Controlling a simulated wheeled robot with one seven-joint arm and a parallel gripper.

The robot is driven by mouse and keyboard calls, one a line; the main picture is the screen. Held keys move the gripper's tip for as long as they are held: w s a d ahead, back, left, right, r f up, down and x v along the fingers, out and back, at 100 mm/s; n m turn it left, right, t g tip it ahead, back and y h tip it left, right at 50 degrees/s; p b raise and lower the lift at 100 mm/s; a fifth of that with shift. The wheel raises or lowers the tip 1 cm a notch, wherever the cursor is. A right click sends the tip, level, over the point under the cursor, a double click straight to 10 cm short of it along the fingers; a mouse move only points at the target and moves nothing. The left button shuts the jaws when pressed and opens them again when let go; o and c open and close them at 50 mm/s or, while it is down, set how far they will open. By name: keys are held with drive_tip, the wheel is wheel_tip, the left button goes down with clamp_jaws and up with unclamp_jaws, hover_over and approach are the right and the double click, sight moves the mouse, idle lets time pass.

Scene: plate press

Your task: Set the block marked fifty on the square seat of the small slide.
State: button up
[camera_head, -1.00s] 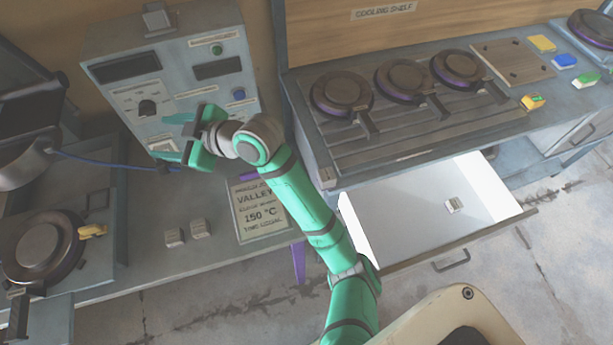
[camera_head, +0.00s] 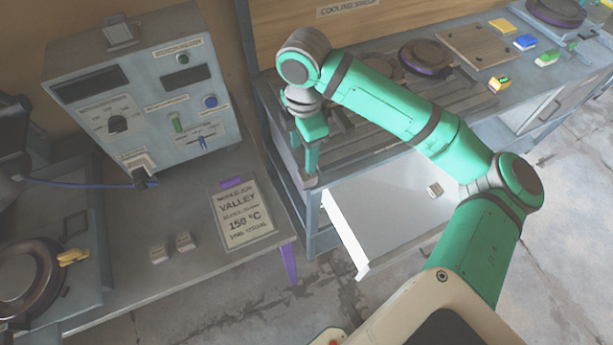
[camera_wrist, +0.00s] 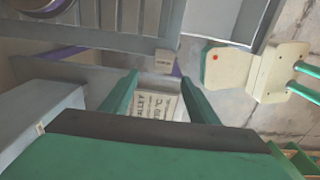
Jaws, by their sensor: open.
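Two small pale blocks, a left one (camera_head: 159,253) and a right one (camera_head: 185,241), stand on the grey bench in the head view. A third pale block (camera_head: 434,190) lies in the open white drawer. Their markings are too small to read, so I cannot tell which is fifty. A small dark square (camera_head: 75,223) lies on the grey plate beside the left press; I cannot tell whether it is the slide's seat. My gripper (camera_head: 309,178) points down, empty, by the cooling shelf's left front corner. Its open fingers (camera_wrist: 158,95) show in the wrist view, apart from the blocks.
A sign (camera_head: 243,217) lies at the bench's right end. The open drawer (camera_head: 345,235) juts out below the cooling shelf. A small marked pale piece (camera_wrist: 165,60) shows beyond the fingers.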

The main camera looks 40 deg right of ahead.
sight(307, 178)
drive_tip(key=shift+s+d+f, duration=0.3)
wheel_tip(307, 178, down, 4)
drive_tip(key=shift+r, duration=0.2)
drive_tip(key=shift+s+d+f, duration=0.1)
drive_tip(key=shift+f, duration=3.15)
clamp_jaws()
